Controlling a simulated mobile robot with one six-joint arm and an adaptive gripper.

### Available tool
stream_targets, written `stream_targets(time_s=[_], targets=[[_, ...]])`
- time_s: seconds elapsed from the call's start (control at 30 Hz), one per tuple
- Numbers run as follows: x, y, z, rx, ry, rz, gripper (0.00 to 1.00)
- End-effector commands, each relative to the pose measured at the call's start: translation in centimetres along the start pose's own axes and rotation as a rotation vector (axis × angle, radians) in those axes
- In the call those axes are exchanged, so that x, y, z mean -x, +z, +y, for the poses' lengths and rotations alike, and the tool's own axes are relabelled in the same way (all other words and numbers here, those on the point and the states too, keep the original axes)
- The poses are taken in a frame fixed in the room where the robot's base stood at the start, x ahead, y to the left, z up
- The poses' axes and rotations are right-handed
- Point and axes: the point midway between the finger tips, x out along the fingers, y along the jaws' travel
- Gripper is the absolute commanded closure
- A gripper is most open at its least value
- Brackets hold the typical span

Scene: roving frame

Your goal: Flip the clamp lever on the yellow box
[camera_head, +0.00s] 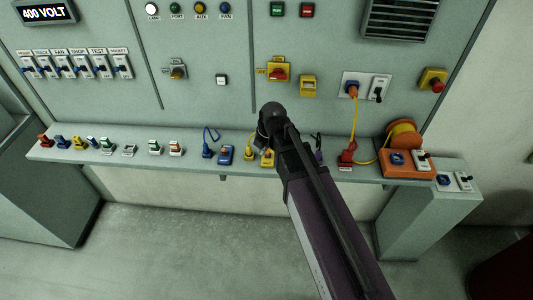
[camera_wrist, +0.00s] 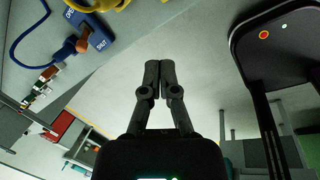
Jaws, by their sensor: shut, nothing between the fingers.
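The yellow box (camera_head: 267,159) sits on the shelf, partly hidden behind my arm in the head view. A yellow plug and cable (camera_head: 250,154) stand just left of it. In the wrist view, yellow parts (camera_wrist: 155,4) show only at the top edge, cut off, and I cannot make out the clamp lever's position. My gripper (camera_wrist: 160,68) is shut and empty, its fingertips together below the yellow parts in the picture and apart from them. In the head view my arm largely hides the gripper.
Left of the yellow box is a blue box (camera_head: 225,154) with a blue cable; the wrist view shows its OPEN and SHUT marks and an orange-brown lever (camera_wrist: 83,45). A red connector (camera_head: 346,158) and an orange cable reel (camera_head: 404,140) stand to the right. Switches line the wall panel.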

Motion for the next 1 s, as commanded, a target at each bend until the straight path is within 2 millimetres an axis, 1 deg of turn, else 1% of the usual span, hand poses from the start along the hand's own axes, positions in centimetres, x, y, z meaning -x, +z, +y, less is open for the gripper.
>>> stream_targets(time_s=[0.27, 1.0], targets=[[-1.4, 0.0, 0.0, 0.0, 0.0, 0.0, 1.0], [-7.2, 0.0, 0.0, 0.0, 0.0, 0.0, 1.0]])
